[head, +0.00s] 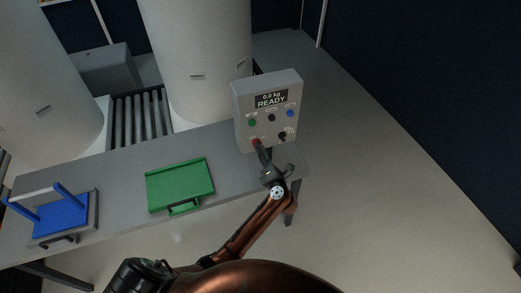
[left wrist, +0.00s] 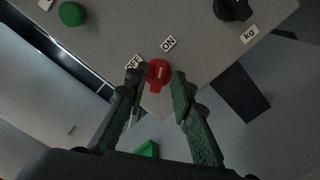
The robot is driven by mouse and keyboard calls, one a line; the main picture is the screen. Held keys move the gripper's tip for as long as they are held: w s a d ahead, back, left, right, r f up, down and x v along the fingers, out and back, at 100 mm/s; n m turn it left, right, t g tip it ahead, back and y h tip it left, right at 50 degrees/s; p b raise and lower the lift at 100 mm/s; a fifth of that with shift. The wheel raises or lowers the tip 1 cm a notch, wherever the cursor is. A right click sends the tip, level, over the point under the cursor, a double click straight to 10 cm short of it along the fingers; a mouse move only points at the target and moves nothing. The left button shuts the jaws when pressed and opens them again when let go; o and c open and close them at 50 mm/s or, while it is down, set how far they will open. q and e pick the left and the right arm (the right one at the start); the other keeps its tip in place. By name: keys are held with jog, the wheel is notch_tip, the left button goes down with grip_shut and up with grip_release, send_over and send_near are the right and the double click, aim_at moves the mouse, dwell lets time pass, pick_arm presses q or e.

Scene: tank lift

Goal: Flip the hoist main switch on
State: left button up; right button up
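The grey control box (head: 268,125) stands at the right end of the bench, and its display reads "0.0 kg READY". Its red rotary switch (head: 256,143) is low on the left of its face, partly hidden by my gripper. In the left wrist view the red switch (left wrist: 159,76) has OFF and ON labels above it. My right gripper is out of view.
The box also carries a green button (head: 252,123), a blue button (head: 290,113) and black knobs (head: 282,136). A green tray (head: 180,185) and a blue-handled item (head: 62,217) lie on the grey bench (head: 125,167). Large pale tanks (head: 198,60) stand behind. Floor at right is clear.

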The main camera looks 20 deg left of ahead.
pick_arm(q)
jog(key=shift+o, duration=0.3)
jog(key=v, duration=0.7)
jog(key=shift+s+d, duration=0.15)
jog(key=shift+s, duration=0.05)
jog(key=shift+r, duration=0.1)
